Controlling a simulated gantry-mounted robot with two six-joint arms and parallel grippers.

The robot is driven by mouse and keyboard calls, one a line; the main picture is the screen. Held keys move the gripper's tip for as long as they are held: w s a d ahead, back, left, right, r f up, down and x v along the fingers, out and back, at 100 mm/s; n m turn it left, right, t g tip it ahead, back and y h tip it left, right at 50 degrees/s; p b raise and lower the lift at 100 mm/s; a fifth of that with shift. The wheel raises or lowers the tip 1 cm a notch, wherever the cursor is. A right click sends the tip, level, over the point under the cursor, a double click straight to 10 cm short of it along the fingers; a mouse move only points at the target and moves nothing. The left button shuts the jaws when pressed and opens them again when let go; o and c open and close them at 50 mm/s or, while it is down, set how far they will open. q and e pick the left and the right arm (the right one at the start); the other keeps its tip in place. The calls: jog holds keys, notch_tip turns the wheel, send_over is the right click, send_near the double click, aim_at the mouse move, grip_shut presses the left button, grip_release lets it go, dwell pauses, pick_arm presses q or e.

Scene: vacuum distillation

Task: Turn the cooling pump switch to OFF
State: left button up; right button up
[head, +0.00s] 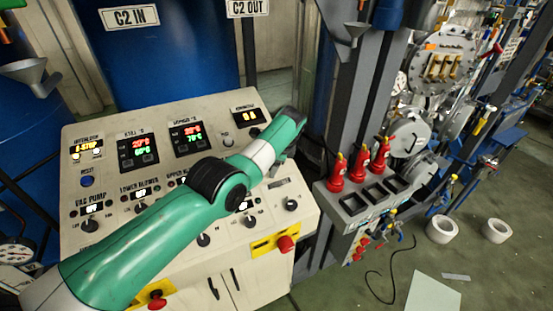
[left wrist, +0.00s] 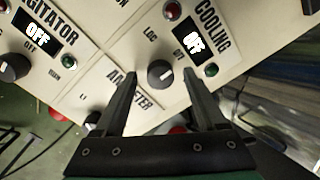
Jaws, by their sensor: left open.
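The cooling switch is a dark round knob (left wrist: 160,73) beside the COOLING label in the left wrist view. Its small display (left wrist: 193,40) reads OFF. A light mark shows on the knob, but its exact direction is hard to tell. My left gripper (left wrist: 160,76) is open, with one dark finger on each side of the knob in the picture; I cannot tell whether they touch it. In the head view my green left arm reaches across the cream control panel (head: 250,285), its gripper tip mostly hidden at the upper right. My right gripper is not in view.
The agitator knob (left wrist: 14,67) and its OFF display (left wrist: 38,34) sit left of the cooling switch. A red emergency button (head: 285,244) is on the panel's front.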

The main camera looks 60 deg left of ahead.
pick_arm(q)
jog(key=shift+d+r, duration=0.1)
jog(key=shift+r, duration=0.35)
jog(key=p+v, duration=0.1)
jog(key=v, duration=0.1)
jog(key=shift+d+r, duration=0.15)
jog(key=shift+r, duration=0.1)
jog(key=v, duration=0.8)
